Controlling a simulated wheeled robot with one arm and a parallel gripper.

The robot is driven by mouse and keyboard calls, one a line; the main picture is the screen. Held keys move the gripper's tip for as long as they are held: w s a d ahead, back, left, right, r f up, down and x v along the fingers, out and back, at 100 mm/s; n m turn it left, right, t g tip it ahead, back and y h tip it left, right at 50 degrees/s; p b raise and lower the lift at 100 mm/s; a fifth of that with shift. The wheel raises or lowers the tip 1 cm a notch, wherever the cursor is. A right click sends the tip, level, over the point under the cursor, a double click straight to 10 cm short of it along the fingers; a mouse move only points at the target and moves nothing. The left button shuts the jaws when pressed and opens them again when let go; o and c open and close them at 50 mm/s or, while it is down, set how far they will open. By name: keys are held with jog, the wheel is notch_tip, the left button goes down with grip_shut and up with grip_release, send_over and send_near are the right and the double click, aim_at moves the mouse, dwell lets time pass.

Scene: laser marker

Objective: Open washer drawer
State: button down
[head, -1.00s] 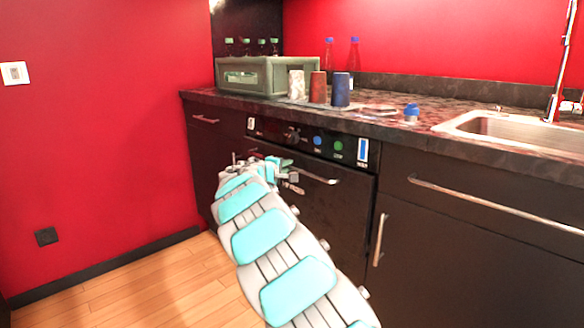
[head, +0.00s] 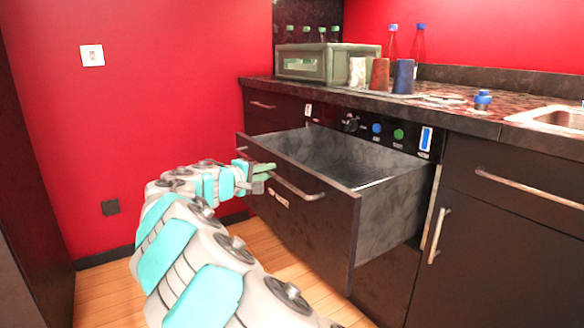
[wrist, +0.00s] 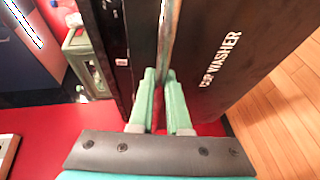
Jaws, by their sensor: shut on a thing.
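The washer drawer (head: 320,232) is pulled well out from the dark counter front in the head view, and its grey inside shows empty. Its long metal handle (head: 303,192) runs along the top of the front panel. My gripper (head: 264,173) is shut on the handle near its left part. In the wrist view, my green fingers (wrist: 161,78) close around the handle (wrist: 168,35), beside the drawer front (wrist: 235,45) lettered "CUP WASHER".
The control panel (head: 385,131) with blue and green buttons sits above the drawer opening. A cabinet with a vertical handle (head: 439,236) stands right. Wooden floor is free in front.

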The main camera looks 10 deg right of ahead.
jog(key=s+a, duration=0.3)
jog(key=a, duration=0.6)
jog(key=shift+s+a, duration=0.25)
jog(key=shift+a, duration=0.15)
jog(key=shift+f, duration=0.1)
jog(key=c, duration=0.9)
grip_release()
jog(key=v, duration=0.7)
jog(key=shift+s+a, duration=0.25)
